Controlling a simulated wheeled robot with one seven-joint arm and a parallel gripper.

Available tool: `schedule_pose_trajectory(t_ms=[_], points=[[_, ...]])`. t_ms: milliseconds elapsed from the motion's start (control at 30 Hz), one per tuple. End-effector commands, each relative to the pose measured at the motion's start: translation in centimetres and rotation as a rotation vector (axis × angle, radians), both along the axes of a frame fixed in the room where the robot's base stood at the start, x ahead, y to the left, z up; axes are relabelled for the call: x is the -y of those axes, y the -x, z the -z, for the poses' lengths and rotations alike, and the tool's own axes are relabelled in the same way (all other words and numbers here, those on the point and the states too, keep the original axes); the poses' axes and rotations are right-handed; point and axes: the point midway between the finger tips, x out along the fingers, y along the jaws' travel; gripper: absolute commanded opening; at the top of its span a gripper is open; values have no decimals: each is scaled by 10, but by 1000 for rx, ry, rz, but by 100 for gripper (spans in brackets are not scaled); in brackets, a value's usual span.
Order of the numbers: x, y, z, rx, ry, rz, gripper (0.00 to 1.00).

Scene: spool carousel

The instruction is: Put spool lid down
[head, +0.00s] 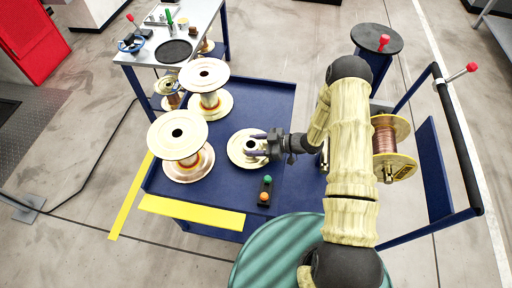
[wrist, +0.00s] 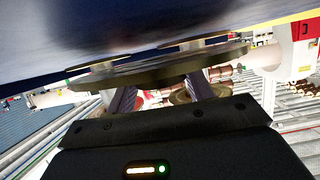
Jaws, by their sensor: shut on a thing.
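The spool lid (head: 240,158) is a round cream disc with a dark centre hole, above or on the blue cart deck (head: 262,103). My gripper (head: 260,146) reaches it from the right, its fingers over the hub area, and is shut on it. In the wrist view the lid (wrist: 165,71) shows edge-on as a thin dark disc at the fingers (wrist: 158,92), close to the blue surface. Whether it touches the deck is hard to tell.
Cream spools (head: 177,134) and (head: 203,75) stand left on the deck. A small box with green and orange buttons (head: 265,191) sits just in front of the lid. A copper-wound spool (head: 386,138) is right of my arm. A metal table (head: 178,27) stands behind.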

Motion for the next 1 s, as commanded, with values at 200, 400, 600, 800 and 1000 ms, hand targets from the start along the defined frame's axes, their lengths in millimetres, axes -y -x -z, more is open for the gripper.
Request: schedule_pose_trajectory(t_ms=[200,400,600,800,1000], points=[[2,-1,20,3,-1,4,11],[3,-1,20,3,-1,4,11],[3,-1,23,2,0,5,62],[3,-1,23,2,0,5,74],[3,-1,21,2,0,5,74]])
